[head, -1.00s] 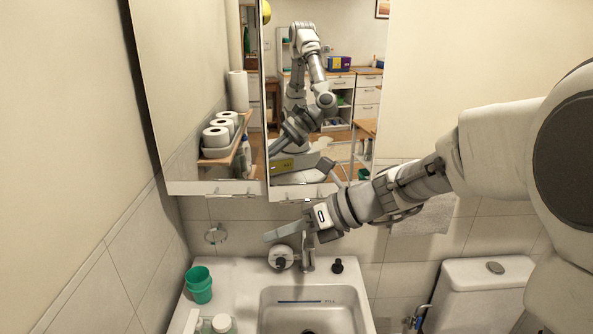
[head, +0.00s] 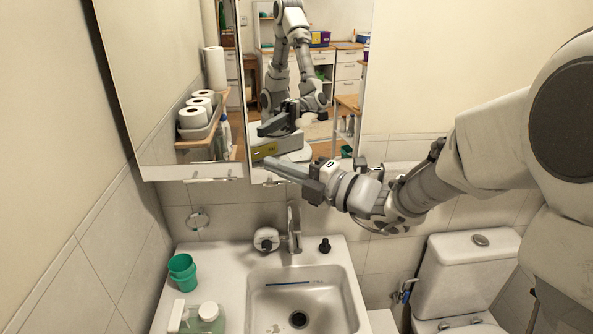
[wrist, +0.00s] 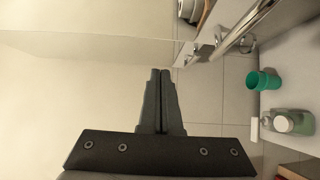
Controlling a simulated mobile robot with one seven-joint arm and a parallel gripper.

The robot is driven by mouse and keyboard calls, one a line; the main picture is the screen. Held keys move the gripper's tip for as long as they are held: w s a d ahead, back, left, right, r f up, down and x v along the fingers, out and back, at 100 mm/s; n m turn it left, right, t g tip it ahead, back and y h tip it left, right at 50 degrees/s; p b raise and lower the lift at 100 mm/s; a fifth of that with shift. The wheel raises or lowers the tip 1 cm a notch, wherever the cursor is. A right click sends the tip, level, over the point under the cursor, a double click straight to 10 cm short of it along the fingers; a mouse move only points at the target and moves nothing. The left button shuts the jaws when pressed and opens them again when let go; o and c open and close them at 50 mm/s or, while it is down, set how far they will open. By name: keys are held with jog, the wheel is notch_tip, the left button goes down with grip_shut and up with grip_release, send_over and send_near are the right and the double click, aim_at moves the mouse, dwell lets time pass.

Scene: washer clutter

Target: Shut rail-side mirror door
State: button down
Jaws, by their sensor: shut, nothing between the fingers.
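A wall cabinet has two mirror doors side by side. The left mirror door (head: 165,85) reflects a shelf with paper rolls. The right mirror door (head: 345,65) reflects my own arm. A narrow gap runs between them, and the right door's lower left corner looks slightly lower and nearer; how far it stands open I cannot tell. My gripper (head: 272,165) is shut and empty, pointing left across the right door's lower edge. Whether it touches the door is unclear. Its closed fingers also show in the wrist view (wrist: 160,75). No rail is clearly visible.
Below are the sink (head: 300,295) and tap (head: 293,225). A toilet (head: 470,265) is at the right. A wall borders the left side.

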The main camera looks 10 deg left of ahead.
aim_at(262, 145)
jog(key=w+a, duration=0.3)
jog(key=w, duration=0.1)
jog(key=shift+a+p, duration=0.35)
jog(key=shift+w+a, duration=0.2)
jog(key=shift+w, duration=0.35)
jog(key=shift+w+a+r+p, duration=0.15)
jog(key=shift+w+p, duration=0.1)
jog(key=shift+p, duration=0.25)
jog(key=shift+w+a+p, duration=0.25)
jog(key=shift+w+p, duration=0.2)
jog(key=shift+w, duration=0.2)
jog(key=shift+w+a+p, duration=0.25)
jog(key=shift+w+p, duration=0.2)
jog(key=shift+w, duration=0.15)
